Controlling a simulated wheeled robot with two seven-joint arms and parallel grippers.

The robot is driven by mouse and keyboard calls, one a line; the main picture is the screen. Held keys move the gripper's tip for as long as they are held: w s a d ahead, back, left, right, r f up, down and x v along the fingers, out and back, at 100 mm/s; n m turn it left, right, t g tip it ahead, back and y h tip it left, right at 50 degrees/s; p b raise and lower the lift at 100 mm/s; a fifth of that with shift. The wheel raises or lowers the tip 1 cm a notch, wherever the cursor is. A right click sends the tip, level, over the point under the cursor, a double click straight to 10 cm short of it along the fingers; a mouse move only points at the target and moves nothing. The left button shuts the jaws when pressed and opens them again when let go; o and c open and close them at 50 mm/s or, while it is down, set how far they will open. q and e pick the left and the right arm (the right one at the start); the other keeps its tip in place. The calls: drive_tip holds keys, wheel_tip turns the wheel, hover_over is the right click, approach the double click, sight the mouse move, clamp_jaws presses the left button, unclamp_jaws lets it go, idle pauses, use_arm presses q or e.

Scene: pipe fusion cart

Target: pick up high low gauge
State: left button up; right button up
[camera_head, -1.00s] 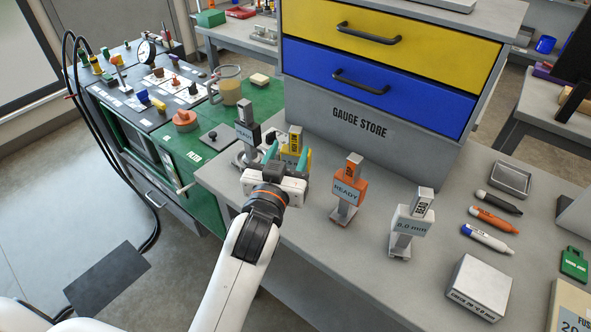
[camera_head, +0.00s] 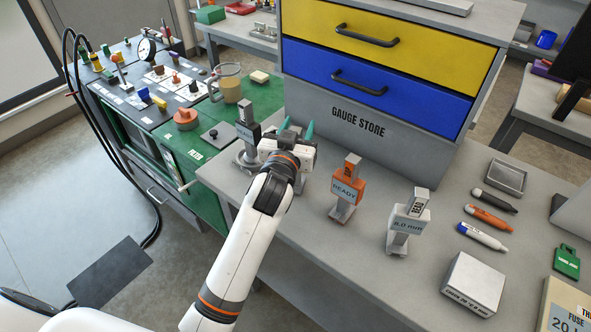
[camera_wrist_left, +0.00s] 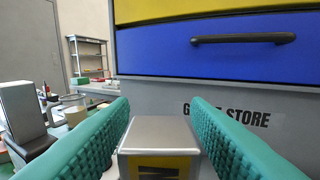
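Several upright gauges stand on the grey bench; I cannot tell by label which is the high low gauge. My left gripper (camera_head: 296,132) is over the yellow gauge, which it hides in the head view. In the left wrist view, this gauge's grey metal top and yellow front (camera_wrist_left: 158,165) lie between the two teal fingers (camera_wrist_left: 160,125). The fingers look open, close beside its sides; contact is unclear. A dark gauge (camera_head: 246,135) is to the left, an orange gauge (camera_head: 346,188) and a grey 0.0 mm gauge (camera_head: 408,222) to the right. My right gripper is not in view.
The gauge store drawers (camera_head: 385,70) rise close behind the gripper. Three markers (camera_head: 488,219), a small tray (camera_head: 506,177) and a grey box (camera_head: 473,283) lie on the right. A green cart (camera_head: 205,160) with a mug (camera_head: 229,83) adjoins on the left.

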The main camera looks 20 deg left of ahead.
use_arm(q)
clamp_jaws()
